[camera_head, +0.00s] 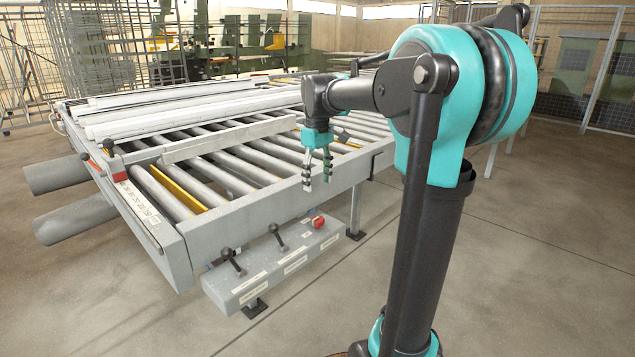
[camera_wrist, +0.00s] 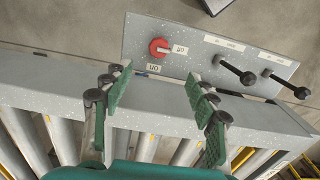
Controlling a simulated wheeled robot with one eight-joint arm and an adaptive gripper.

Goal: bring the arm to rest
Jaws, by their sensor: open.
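My gripper (camera_head: 317,168) hangs from my teal and black arm, fingers pointing down, over the near edge of the roller bench (camera_head: 345,181). In the wrist view my gripper (camera_wrist: 162,98) is open, with a wide gap and nothing between its green pads. Beyond the fingertips in that view is the grey control panel (camera_wrist: 200,40), with a red rotary switch (camera_wrist: 159,48) and two black levers. In the head view the panel (camera_head: 262,279) is mounted low on the bench front, with its red switch (camera_head: 318,222) below my gripper. The gripper appears apart from both.
Long pale profiles (camera_head: 180,112) lie on the rollers at the back left. Two grey tubes (camera_head: 72,215) stick out at the left. A black lever (camera_head: 229,256) rises from the panel. Wire fencing (camera_head: 600,85) stands behind. The floor in front is clear.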

